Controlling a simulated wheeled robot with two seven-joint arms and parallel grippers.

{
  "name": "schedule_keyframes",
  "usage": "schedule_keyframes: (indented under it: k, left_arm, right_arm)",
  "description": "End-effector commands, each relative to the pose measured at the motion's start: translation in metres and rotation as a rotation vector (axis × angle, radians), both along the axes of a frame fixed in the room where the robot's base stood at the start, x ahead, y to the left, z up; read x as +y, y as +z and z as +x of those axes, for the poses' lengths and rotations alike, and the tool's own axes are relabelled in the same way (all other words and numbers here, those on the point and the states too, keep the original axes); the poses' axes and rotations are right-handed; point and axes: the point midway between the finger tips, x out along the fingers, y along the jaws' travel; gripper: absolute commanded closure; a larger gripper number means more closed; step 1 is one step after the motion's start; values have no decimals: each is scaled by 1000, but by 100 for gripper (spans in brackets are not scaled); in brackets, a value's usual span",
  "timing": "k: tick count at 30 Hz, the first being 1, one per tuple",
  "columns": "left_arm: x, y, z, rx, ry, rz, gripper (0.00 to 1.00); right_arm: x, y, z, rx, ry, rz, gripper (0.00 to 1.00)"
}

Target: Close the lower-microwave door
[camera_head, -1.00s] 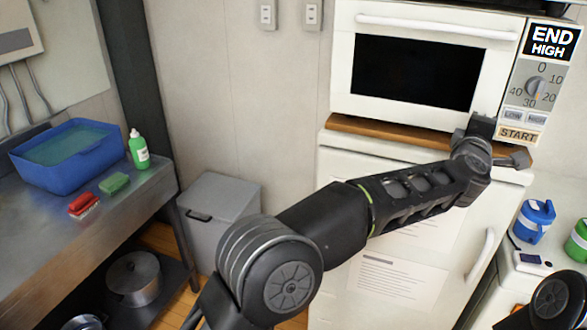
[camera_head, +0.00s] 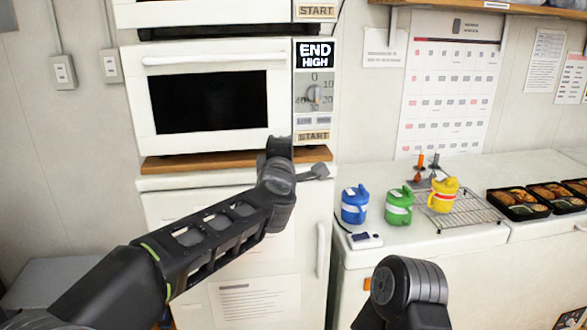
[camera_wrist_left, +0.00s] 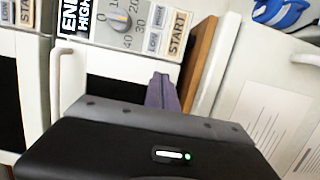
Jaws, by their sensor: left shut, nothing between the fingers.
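The lower microwave (camera_head: 143,160) is white, on a wooden board, with its control panel (camera_head: 314,90) at the right. Its door (camera_head: 280,80) has a dark window and a horizontal handle (camera_head: 213,57) along the top. The door looks upright against the body; whether it is fully flush I cannot tell. My left gripper (camera_head: 279,147) is shut and empty at the door's lower right corner, beside the panel. It hides that corner; contact is unclear. In the left wrist view, my left gripper (camera_wrist_left: 162,92) shows below the panel (camera_wrist_left: 125,28), close to the door's edge. My right gripper is out of view.
Another microwave (camera_head: 205,12) sits above. A white refrigerator (camera_head: 160,210) stands below. At the right, a white counter (camera_head: 400,245) holds blue (camera_head: 354,204), green (camera_head: 399,206) and yellow (camera_head: 443,195) jugs, a wire rack (camera_head: 465,212) and bento trays (camera_head: 518,205).

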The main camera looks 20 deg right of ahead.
Motion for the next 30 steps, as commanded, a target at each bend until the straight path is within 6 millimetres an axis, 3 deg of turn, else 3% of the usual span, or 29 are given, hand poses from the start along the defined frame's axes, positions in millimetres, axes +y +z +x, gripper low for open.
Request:
schedule_keyframes:
  k: [6,12,28,30]
  left_arm:
    - [4,-3,-43,-1,-4,-1,100]
    - [8,-2,-67,1,-3,0,100]
    - [4,-1,-74,-21,-22,47,100]
    - [-6,-13,-80,-49,-60,129,100]
  right_arm:
    - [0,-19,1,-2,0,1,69]
    - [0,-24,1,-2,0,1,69]
    - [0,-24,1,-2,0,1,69]
    - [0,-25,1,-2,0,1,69]
